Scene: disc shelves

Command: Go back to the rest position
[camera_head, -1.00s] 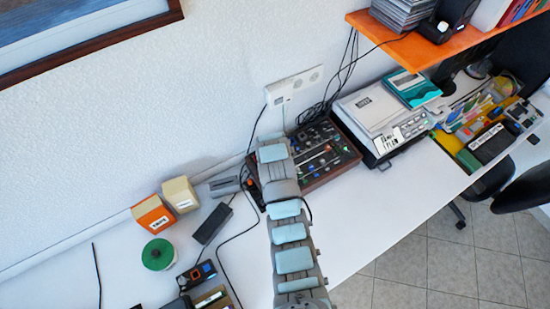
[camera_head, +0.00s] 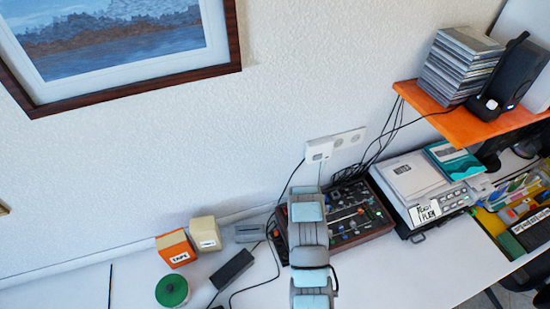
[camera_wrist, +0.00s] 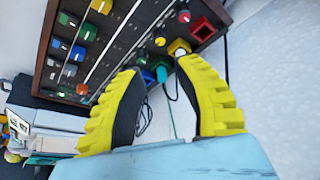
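My gripper (camera_wrist: 160,95) shows in the wrist view as two yellow ribbed fingers with dark inner pads. The fingers are spread apart, with only the background seen between them. In the wrist view, the fingertips point toward a wooden-framed mixer panel (camera_wrist: 112,22) with coloured knobs; whether they touch it cannot be told. In the head view, my arm rises from the bottom and covers part of the mixer's left side (camera_head: 390,222). The gripper's fingers are hidden in the head view.
An orange box (camera_head: 176,249), a cream box (camera_head: 205,234), a green spool (camera_head: 172,290) and a black adapter (camera_head: 232,269) lie left of my arm. A grey machine (camera_head: 412,182) stands right of the mixer. An orange shelf (camera_head: 450,122) holds stacked discs (camera_head: 458,65). Cables hang from the wall socket (camera_head: 335,146).

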